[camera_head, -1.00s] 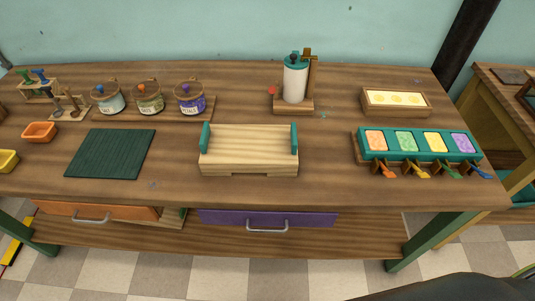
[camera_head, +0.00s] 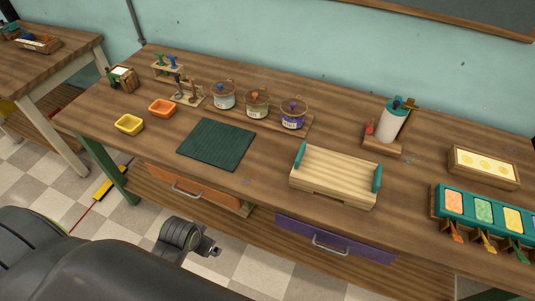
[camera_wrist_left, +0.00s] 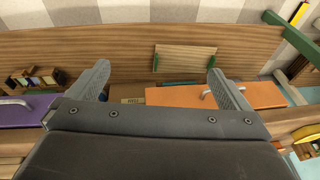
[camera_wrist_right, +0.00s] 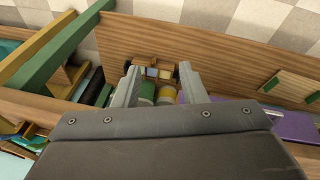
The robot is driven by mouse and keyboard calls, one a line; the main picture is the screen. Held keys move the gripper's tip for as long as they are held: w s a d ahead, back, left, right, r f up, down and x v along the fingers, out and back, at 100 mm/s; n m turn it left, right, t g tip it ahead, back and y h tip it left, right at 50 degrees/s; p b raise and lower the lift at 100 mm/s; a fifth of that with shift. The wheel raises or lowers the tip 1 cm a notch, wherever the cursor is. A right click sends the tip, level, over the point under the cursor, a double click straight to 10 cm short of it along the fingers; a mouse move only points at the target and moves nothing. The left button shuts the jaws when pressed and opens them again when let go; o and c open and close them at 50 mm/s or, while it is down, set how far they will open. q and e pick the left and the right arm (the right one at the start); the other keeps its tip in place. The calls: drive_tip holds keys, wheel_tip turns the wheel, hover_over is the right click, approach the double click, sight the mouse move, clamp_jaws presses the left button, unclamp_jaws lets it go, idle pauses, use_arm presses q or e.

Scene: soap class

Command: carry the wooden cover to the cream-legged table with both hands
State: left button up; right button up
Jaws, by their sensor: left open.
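A pale wooden piece with two upright teal ends (camera_head: 335,178) sits on the near middle of the brown table; I take it to be the wooden cover. The cream-legged table (camera_head: 45,52) stands at the far left of the head view. My left gripper (camera_wrist_left: 162,78) is open and empty in the left wrist view, facing the front of the brown table. My right gripper (camera_wrist_right: 160,75) has its fingers parted, less widely, with nothing between them.
The brown table (camera_head: 265,170) also holds a dark green mat (camera_head: 217,144), lidded jars (camera_head: 256,103), a teal-topped dispenser (camera_head: 393,122) and a teal tray of soaps (camera_head: 468,203). Orange (camera_head: 196,188) and purple (camera_head: 330,240) drawers are below.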

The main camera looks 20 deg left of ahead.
use_arm(q)
wheel_tip(320, 180, up, 4)
drive_tip(key=w+d+r+m, duration=0.1)
drive_tip(key=w, duration=0.2)
use_arm(e)
wheel_tip(320, 180, up, 4)
drive_tip(key=w+a+r+n, duration=0.1)
drive_tip(key=w+n, duration=0.1)
drive_tip(key=w, duration=0.1)
use_arm(q)
wheel_tip(320, 180, up, 20)
drive_tip(key=m+g+h+p, duration=0.1)
drive_tip(key=m+g+p, duration=0.15)
drive_tip(key=m, duration=1.35)
hover_over(300, 151)
use_arm(e)
wheel_tip(300, 151, up, 20)
drive_tip(key=n+g+y, duration=0.1)
drive_tip(key=n+g, duration=0.2)
drive_tip(key=n, duration=2.9)
hover_over(380, 174)
use_arm(q)
drive_tip(key=shift+w+r+g+b, duration=0.1)
drive_tip(key=shift+g+b, duration=0.15)
drive_tip(key=shift+b, duration=0.1)
use_arm(e)
drive_tip(key=shift+a, duration=0.1)
drive_tip(key=shift+f, duration=0.1)
